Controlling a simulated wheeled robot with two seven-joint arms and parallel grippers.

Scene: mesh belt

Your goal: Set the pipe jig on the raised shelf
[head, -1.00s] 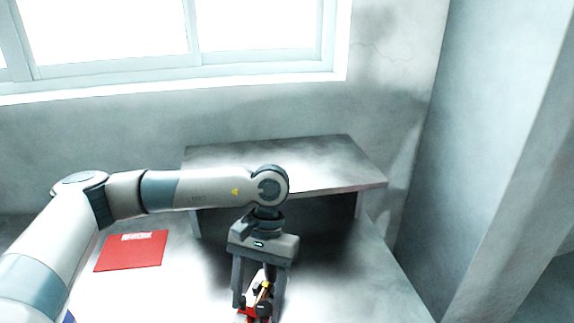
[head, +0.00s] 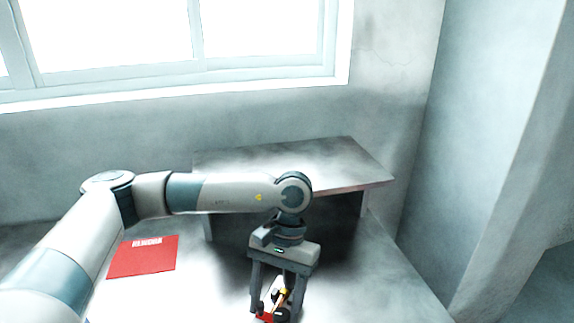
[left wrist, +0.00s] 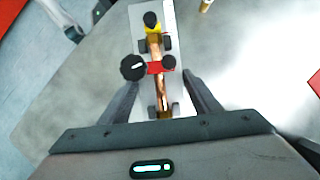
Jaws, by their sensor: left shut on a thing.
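The pipe jig (left wrist: 156,68) is a narrow light-grey plate bearing a copper pipe, a red clamp, a yellow piece and black knobs. My left gripper (head: 277,304) points down and is shut on the jig, with a finger on either side of it. In the head view the jig (head: 283,296) shows only partly between the fingers, near the bottom edge. The raised shelf (head: 335,160) is a grey slab on supports at the back, against the wall. Its top is bare where visible. The gripper is in front of the shelf, and my left arm hides part of its front edge.
A red sheet with white print (head: 142,258) lies on the table at left. The pale table (head: 385,275) is clear to the right of the gripper. A wall and window stand behind the shelf, and a pillar (head: 490,150) rises at right. The space under the shelf is dark.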

